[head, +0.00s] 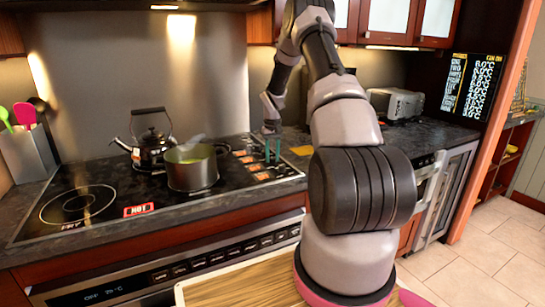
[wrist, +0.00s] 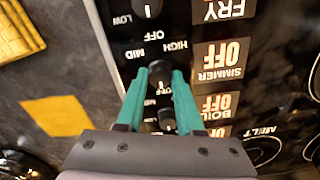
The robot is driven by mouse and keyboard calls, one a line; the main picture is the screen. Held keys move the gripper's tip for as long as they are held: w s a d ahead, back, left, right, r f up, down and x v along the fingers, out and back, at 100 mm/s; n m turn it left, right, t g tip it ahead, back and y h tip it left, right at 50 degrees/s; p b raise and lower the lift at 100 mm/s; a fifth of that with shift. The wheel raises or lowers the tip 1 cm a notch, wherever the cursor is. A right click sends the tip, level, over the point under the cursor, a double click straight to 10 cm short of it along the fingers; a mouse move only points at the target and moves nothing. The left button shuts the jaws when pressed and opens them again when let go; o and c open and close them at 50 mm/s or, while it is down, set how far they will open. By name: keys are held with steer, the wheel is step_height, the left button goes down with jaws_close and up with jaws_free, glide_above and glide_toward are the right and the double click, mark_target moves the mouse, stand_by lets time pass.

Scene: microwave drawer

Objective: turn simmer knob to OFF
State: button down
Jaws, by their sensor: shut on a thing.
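The simmer knob (wrist: 160,71) is a small dark knob on the black control panel, beside the SIMMER display (wrist: 224,60), which reads OFF in orange. The lettering appears upside down in the wrist view. My gripper (wrist: 160,77) has two green fingers, one on each side of this knob, and is shut on it. The knob's pointer is hard to make out. In the head view my gripper (head: 272,149) points down at the panel at the right end of the cooktop; the knob cannot be made out there.
Another knob (wrist: 167,117) lies between the fingers lower down, beside the BOIL display (wrist: 218,104). The FRY knob (wrist: 147,8) is just above. A pot (head: 192,170) and a black kettle (head: 152,147) stand left of my gripper. A yellow pad (wrist: 57,115) lies on the counter.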

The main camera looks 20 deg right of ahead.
mark_target(272, 158)
stand_by(0.3)
steer(key=c, duration=0.5)
jaws_free()
steer(key=shift+c, duration=0.2)
step_height(272, 158, up, 11)
steer(key=shift+f, duration=0.1)
